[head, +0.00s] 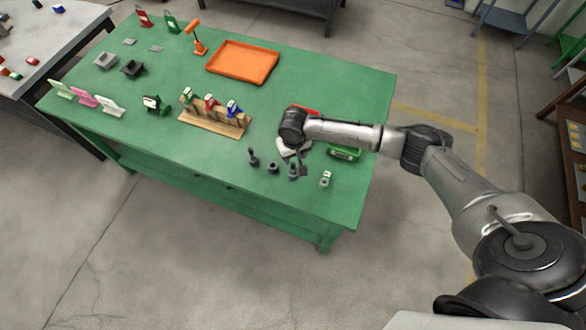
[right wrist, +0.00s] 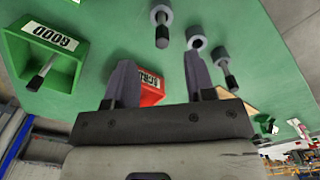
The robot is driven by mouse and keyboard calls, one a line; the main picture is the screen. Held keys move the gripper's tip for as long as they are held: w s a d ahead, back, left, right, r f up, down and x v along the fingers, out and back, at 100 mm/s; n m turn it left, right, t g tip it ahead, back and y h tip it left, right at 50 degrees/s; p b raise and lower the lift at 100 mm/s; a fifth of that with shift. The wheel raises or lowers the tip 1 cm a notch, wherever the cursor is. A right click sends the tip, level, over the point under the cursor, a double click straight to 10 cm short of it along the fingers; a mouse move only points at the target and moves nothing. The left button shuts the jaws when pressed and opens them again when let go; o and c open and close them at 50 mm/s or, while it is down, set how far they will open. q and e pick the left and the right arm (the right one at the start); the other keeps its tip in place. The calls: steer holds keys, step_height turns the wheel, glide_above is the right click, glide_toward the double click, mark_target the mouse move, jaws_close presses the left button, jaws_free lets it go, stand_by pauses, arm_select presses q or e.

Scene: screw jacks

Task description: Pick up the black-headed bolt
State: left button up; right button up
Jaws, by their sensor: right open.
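My right gripper (head: 303,164) is over the front right of the green table. In the right wrist view its two fingers (right wrist: 160,80) are apart with nothing held between them. Two dark bolts stand near it: one bolt (head: 253,157) left of the gripper, another bolt (head: 293,171) close below it in the picture. In the right wrist view two bolts (right wrist: 162,28) (right wrist: 226,68) show wide grey parts and black ends, ahead of the fingers. A bolt-like rod with a dark end (right wrist: 39,74) is in the green bin. I cannot tell which is the black-headed one. My left gripper is not seen.
A dark grey nut (head: 272,167) sits between the bolts. A pale small part (head: 325,179) is near the front edge. The green bin (head: 344,153) labelled GOOD is right of the gripper; a red bin (right wrist: 151,94) is close by. A wooden rack (head: 214,122) stands left.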

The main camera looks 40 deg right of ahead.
mark_target(293, 163)
steer(key=shift+w+a+f, duration=0.1)
steer(key=shift+f, duration=3.15)
jaws_close()
